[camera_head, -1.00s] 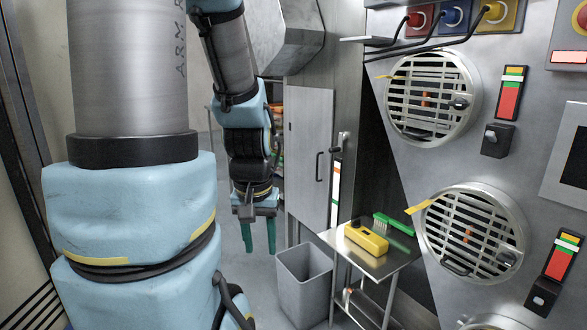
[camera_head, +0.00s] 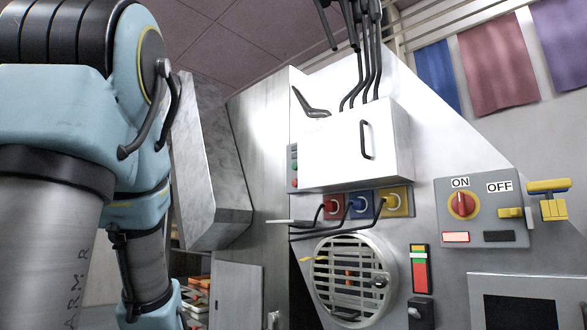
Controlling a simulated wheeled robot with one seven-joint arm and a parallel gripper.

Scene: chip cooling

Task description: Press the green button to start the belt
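A narrow grey button panel (camera_head: 292,172) is on the machine's side, left of the white cabinet. A small green button (camera_head: 294,149) shows near its top, and a small red button (camera_head: 294,183) near its bottom. They are too small to tell whether either is pressed. My gripper is out of view in the head view. Only my blue and grey arm shows, along the left side, apart from the panel in the picture. No belt can be made out.
A white cabinet (camera_head: 335,155) with a black handle juts from the machine. Red, blue and yellow sockets (camera_head: 395,201) with black cables sit below it, above a round slatted vent (camera_head: 348,292). An ON/OFF panel (camera_head: 480,222) is at right. A slanted grey chute (camera_head: 208,165) stands beside my arm.

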